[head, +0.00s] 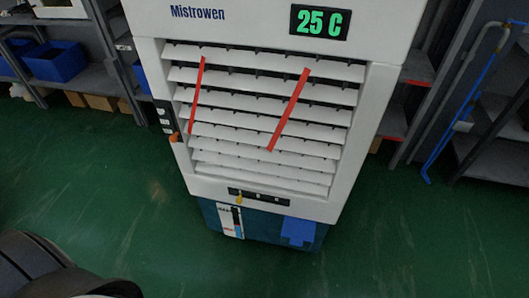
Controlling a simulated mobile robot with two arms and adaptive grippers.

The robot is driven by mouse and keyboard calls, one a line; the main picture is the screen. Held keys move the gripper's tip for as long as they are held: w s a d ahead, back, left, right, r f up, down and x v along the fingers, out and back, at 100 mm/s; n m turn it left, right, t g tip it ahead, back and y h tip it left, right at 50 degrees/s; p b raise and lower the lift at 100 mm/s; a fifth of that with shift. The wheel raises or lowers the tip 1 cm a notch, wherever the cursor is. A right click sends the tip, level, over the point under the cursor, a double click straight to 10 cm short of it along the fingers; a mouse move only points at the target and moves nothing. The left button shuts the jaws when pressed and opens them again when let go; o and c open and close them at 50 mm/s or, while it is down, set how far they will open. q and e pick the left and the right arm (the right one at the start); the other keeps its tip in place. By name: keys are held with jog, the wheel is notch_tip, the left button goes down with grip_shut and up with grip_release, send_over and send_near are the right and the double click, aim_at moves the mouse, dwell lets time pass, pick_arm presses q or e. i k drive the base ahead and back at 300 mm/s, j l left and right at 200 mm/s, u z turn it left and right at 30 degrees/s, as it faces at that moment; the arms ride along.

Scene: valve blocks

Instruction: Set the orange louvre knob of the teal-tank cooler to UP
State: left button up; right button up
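The white cooler (350,150) marked Mistrowen stands in front of me, with a teal tank (262,228) at its base. A small orange knob (175,137) sits on its left side, at the lower end of a black strip (164,115) with white marks. The marks are too small to read, so I cannot tell the knob's setting. White louvres (262,133) fill the front, and two red ribbons (290,110) hang across them. Neither of my grippers shows in this view.
A small yellow-orange knob (239,198) is on a black strip low on the front. The display (319,22) reads 25 C. Shelves with a blue bin (55,62) stand behind left, and more shelves (495,125) right. The green floor (400,240) around the cooler is clear.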

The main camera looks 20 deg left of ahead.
aim_at(174, 138)
jog(key=u, duration=0.75)
